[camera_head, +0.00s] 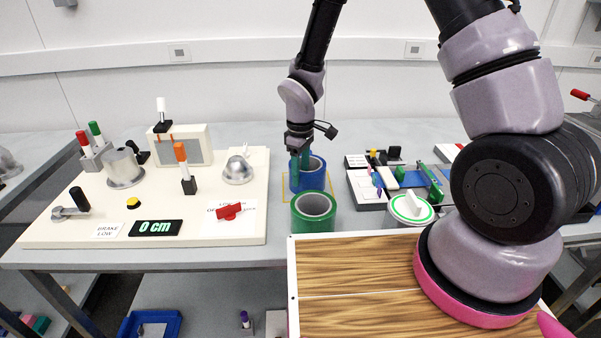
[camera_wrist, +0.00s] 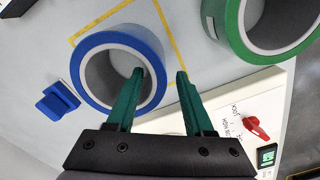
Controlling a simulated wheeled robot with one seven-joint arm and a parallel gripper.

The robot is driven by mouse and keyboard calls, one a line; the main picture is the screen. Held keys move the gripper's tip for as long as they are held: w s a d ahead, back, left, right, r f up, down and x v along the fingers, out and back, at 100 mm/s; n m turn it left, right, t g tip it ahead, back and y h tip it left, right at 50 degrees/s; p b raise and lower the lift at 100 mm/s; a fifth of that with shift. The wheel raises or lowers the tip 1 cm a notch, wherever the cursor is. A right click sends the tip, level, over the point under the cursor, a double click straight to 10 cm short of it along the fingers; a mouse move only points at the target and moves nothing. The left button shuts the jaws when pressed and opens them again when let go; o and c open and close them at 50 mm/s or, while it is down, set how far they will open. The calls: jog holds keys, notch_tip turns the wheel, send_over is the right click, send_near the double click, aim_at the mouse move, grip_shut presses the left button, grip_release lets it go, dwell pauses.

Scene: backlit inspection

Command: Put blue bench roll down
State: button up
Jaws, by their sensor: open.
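The blue bench roll (camera_head: 309,186) stands on the grey bench, inside or over a yellow outlined square (camera_head: 283,187). It also shows in the wrist view as a thick blue ring (camera_wrist: 113,39) with a grey core. My gripper (camera_head: 300,156) is above and at the roll, pointing down. In the wrist view my gripper (camera_wrist: 160,74) has its two green fingers apart, with a gap between them. The left fingertip lies over the roll's hole and the right one is outside the ring, so the fingers straddle its wall. Contact with the wall cannot be told.
A green roll (camera_head: 313,225) stands just in front of the blue one. A cream control panel (camera_head: 150,228) with knobs and levers lies to the left. A tray of small parts (camera_head: 370,188) and a white-lidded round container (camera_head: 411,209) are to the right. A small blue object (camera_wrist: 58,102) lies near the roll.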

jog(key=d+r+m+t, duration=0.1)
jog(key=d+r+m, duration=0.3)
jog(key=r, duration=1.6)
jog(key=s+d+r+m+t+y, duration=0.1)
jog(key=s+d+r+m+t, duration=0.2)
jog(key=s+d+r+m, duration=0.3)
jog(key=s+d+r+m+t+y, duration=0.1)
jog(key=s+d+r+m+t, duration=0.2)
jog(key=s+d+r+m, duration=0.3)
jog(key=s+d+r, duration=0.2)
jog(key=d+r, duration=0.2)
jog(key=r, duration=0.2)
jog(key=shift+d+r, duration=0.3)
